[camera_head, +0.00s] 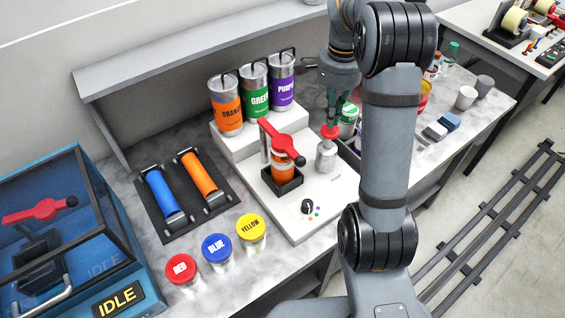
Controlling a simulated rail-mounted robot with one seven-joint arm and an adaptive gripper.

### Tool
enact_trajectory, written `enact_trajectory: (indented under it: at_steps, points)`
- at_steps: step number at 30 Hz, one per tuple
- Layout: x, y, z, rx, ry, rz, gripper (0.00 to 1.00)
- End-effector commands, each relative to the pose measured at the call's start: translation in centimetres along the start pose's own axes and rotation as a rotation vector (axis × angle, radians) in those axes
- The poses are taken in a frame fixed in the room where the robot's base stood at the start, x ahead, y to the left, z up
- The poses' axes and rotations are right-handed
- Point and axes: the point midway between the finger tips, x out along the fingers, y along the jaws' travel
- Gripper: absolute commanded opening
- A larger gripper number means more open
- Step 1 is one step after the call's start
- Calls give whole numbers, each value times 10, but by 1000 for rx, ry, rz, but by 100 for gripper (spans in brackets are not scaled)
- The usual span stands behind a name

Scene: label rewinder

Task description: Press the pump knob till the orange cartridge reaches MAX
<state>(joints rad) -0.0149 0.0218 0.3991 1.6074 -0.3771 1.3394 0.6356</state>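The orange cartridge (283,160) stands upright in a black square holder (283,185) on the white pump base (335,187), with a red lever (283,144) across its top. Its fill level and any MAX mark are too small to read. The pump is a silver cylinder (326,158) with a red knob (329,131) on top, right of the cartridge. My gripper (331,122) points down directly over the red knob, at or very near it. I cannot tell whether it touches, or whether its fingers are open.
Canisters labelled orange (226,106), green (255,92) and purple (282,84) stand behind on a white step. A dark selector (308,206) with coloured dots is at the base's front. Red (181,270), blue (216,248) and yellow (251,230) lidded jars stand front left.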

Motion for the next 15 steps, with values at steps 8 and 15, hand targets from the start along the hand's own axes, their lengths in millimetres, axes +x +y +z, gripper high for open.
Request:
enact_trajectory:
  at_steps: [8, 15]
  points:
    - [0, 0, 0, 0, 0, 0, 0]
    - [7, 0, 0, 0, 0, 0, 0]
